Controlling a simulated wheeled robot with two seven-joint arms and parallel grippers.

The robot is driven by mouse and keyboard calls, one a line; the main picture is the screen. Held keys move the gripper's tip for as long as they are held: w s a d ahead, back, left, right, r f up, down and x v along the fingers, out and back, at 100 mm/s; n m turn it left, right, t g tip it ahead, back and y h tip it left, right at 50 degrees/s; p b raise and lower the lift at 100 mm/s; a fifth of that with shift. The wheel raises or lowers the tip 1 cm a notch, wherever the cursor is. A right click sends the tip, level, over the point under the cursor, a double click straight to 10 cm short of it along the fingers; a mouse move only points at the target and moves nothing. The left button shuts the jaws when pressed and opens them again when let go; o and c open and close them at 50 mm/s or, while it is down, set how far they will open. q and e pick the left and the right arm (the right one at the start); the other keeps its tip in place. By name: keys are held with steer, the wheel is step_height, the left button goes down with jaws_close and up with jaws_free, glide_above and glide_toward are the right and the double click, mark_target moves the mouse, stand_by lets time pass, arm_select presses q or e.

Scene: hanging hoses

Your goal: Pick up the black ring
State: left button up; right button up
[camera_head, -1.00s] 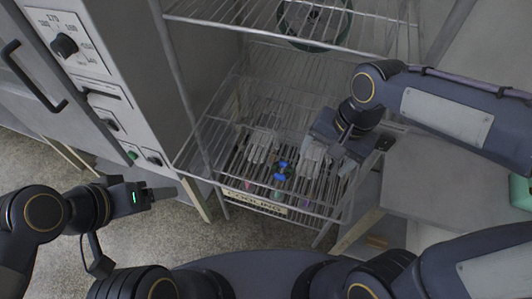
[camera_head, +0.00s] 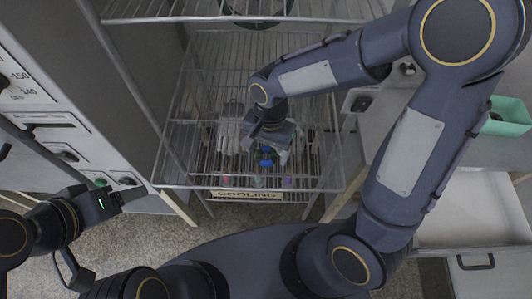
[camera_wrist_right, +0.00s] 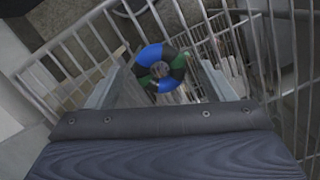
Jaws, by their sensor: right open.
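In the right wrist view a round, ring-like cluster of blue, black and green parts (camera_wrist_right: 161,68) shows between the fingers of my right gripper (camera_wrist_right: 160,80). I cannot make out a separate black ring; the black parts (camera_wrist_right: 178,72) lie among the blue and green ones. The gripper is open and its fingers are on either side of the cluster, apart from it. In the head view my right gripper (camera_head: 270,143) points down into the wire rack, above blue pieces (camera_head: 266,158) on the shelf. My left gripper (camera_head: 122,194) is at the lower left, away from the rack; its jaw gap is unclear.
The wire rack (camera_head: 180,187) has a front rail with a "COOLING" label (camera_head: 247,195) and an upper shelf (camera_head: 150,20) above my right gripper. A grey oven front (camera_head: 50,100) stands left. A green container (camera_head: 508,118) is on the right.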

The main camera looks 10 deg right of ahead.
steer(key=shift+f, duration=0.15)
steer(key=c, duration=1.1)
